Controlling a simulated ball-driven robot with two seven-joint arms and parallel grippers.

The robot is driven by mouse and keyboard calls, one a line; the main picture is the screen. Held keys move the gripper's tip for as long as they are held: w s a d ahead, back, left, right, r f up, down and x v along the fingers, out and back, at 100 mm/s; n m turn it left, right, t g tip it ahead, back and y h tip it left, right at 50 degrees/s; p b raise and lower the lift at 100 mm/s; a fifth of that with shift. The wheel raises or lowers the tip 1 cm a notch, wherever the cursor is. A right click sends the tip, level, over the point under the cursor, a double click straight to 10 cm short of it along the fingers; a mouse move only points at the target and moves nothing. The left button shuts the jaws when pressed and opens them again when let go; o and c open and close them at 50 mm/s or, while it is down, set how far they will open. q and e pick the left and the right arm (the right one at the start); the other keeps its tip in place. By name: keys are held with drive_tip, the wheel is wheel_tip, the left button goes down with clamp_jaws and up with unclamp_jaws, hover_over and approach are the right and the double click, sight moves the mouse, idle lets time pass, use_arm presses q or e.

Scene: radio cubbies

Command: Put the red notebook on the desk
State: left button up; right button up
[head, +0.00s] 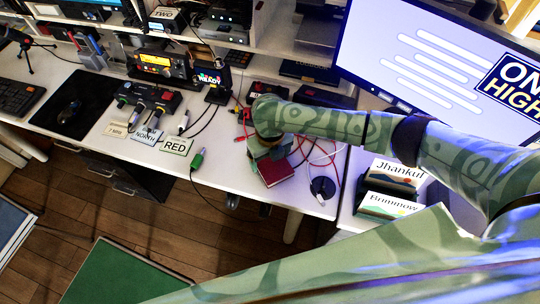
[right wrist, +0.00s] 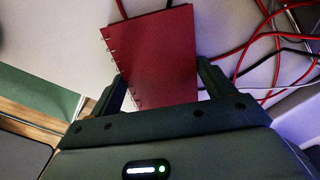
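The red notebook (head: 275,170) lies flat on the white desk (head: 232,172), near its front edge and beside the cables. My right gripper (head: 264,152) is just above and behind it in the head view, pointing down. In the right wrist view the red notebook (right wrist: 160,55), with a ringed left edge, shows between the two spread fingers of my right gripper (right wrist: 163,88). The fingers look open, with small gaps to the notebook's sides. My left gripper is out of view.
Red, black and white cables (head: 318,155) lie right of the notebook. A monitor (head: 440,60) and holders marked Jhankul (head: 398,173) and Brimnow (head: 388,205) stand to the right.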

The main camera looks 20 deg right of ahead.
sight(270, 160)
drive_tip(key=shift+o, duration=1.2)
wheel_tip(270, 160, up, 12)
drive_tip(key=p, duration=0.5)
drive_tip(key=shift+r, duration=0.15)
